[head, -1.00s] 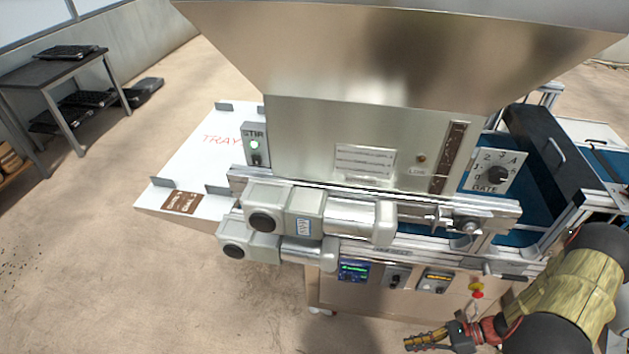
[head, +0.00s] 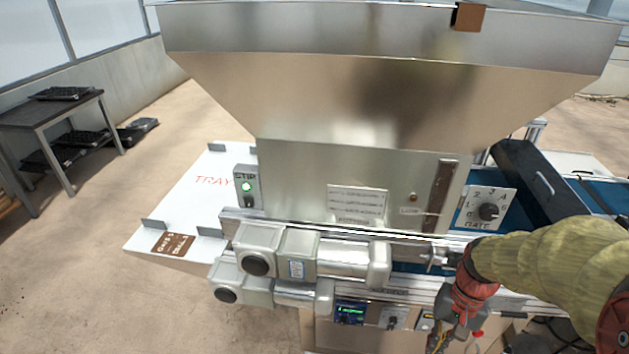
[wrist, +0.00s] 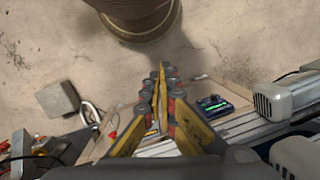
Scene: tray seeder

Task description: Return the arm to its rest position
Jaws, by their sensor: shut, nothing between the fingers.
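My gripper (wrist: 160,78) is shut and empty in the wrist view, its yellow fingers together over the floor in front of the machine. In the head view my arm comes in from the right edge, and its red and grey wrist part (head: 468,295) hangs in front of the machine's lower right side. The fingers are out of sight below the head picture. The tray seeder's steel hopper (head: 380,85) stands behind the arm, with no contact visible.
The white tray table (head: 190,200) sticks out left of the machine. Grey motors (head: 262,250) jut from its front. The gate dial (head: 489,211) and blue belt are close to my arm. A dark table (head: 50,112) stands far left.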

